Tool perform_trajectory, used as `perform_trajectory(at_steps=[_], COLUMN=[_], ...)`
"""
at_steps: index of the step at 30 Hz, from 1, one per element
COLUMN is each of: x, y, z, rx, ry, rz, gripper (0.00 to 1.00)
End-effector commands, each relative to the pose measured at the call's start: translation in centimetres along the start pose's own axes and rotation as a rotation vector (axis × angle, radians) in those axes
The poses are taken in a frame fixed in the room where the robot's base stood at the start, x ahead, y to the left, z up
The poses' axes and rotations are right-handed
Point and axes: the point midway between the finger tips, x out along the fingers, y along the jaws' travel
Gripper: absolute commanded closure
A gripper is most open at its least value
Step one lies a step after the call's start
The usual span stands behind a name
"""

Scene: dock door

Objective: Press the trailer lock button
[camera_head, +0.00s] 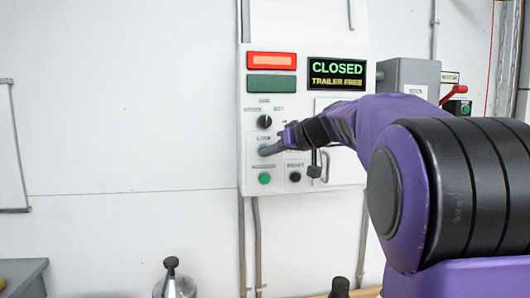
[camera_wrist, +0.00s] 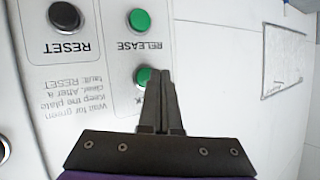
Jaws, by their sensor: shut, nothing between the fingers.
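The lock button is green and round, under the label LOCK on the white control panel (camera_head: 257,120). In the head view the button (camera_head: 263,148) is partly covered by my fingers. In the wrist view, which is upside down, the lock button (camera_wrist: 142,74) shows beside and partly behind my fingertips, its label mostly hidden. My gripper (camera_head: 266,152) is shut and empty, its tips at the button; its fingers also show in the wrist view (camera_wrist: 161,74). I cannot tell whether they touch it. The display (camera_head: 337,72) reads CLOSED and TRAILER FREE. The red lamp (camera_head: 271,61) looks lit.
The green release button (camera_head: 264,178) sits below the lock button, and the black reset button (camera_head: 295,177) is to its right. A black selector knob (camera_head: 264,122) is above. The green lamp (camera_head: 271,86) looks dark. A grey box (camera_head: 405,73) stands right of the panel.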

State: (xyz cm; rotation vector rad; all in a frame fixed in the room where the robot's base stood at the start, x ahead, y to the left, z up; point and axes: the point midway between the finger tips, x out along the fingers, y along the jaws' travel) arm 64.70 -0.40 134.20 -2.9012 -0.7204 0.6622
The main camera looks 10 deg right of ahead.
Motion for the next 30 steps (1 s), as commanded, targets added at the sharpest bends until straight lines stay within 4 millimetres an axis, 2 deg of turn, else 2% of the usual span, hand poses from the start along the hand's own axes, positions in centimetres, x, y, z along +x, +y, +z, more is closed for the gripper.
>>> perform_trajectory(at_steps=[30], x=[0.69], y=[0.36], z=[-0.37], rx=[0.000], ry=[0.000], rz=[0.000], gripper=[1.00])
